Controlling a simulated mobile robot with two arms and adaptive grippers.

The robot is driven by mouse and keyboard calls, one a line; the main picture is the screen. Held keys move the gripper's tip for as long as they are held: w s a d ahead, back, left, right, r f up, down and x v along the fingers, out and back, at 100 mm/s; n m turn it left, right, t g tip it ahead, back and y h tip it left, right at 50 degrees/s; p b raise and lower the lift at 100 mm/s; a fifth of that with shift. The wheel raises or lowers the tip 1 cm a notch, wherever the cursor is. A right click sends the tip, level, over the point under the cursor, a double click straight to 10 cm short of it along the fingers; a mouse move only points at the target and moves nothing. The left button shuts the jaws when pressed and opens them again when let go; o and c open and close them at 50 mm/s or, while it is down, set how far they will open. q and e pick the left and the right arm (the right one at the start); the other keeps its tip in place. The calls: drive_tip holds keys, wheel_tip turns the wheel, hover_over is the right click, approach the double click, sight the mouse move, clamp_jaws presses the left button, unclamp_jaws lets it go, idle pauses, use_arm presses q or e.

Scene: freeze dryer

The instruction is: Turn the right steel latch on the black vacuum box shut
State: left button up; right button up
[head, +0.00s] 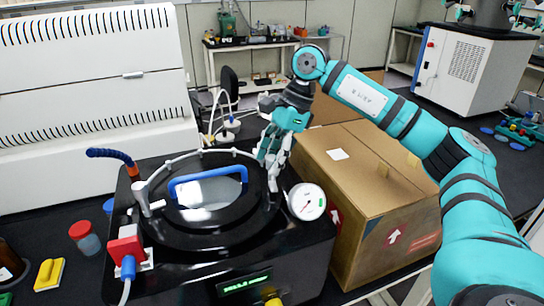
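The black vacuum box (300,245) stands on the bench, with a round black lid with a blue handle (208,184) on top. The right steel latch (272,184) is at the right edge of the lid, partly hidden by my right gripper. The left steel latch (145,197) is at the lid's left edge. My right gripper (270,168) points down right at the right latch. Its fingers overlap the latch in view; I cannot tell whether they touch it or how far they are apart. My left gripper is not in view.
A pressure gauge (307,202) stands close to the right of the latch. A cardboard box (375,180) stands to the right, under my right arm. A red valve block (126,246), a red-capped jar (84,237) and a yellow object (48,274) are at the left.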

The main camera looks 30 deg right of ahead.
clamp_jaws()
drive_tip(key=shift+f+m+t+b, duration=0.1)
drive_tip(key=shift+m+t+b, duration=0.4)
drive_tip(key=shift+m, duration=0.4)
drive_tip(key=m+t+b, duration=0.1)
drive_tip(key=m, duration=0.2)
drive_tip(key=shift+m+h, duration=0.3)
drive_tip(key=shift+h, duration=0.1)
drive_tip(key=m+h, duration=0.1)
drive_tip(key=m, duration=0.2)
drive_tip(key=m+t+h+b, duration=0.1)
drive_tip(key=m, duration=0.2)
drive_tip(key=m+h+b, duration=0.1)
drive_tip(key=m+h, duration=0.1)
drive_tip(key=m, duration=0.4)
drive_tip(key=shift+m+h, duration=0.3)
drive_tip(key=shift+m, duration=0.1)
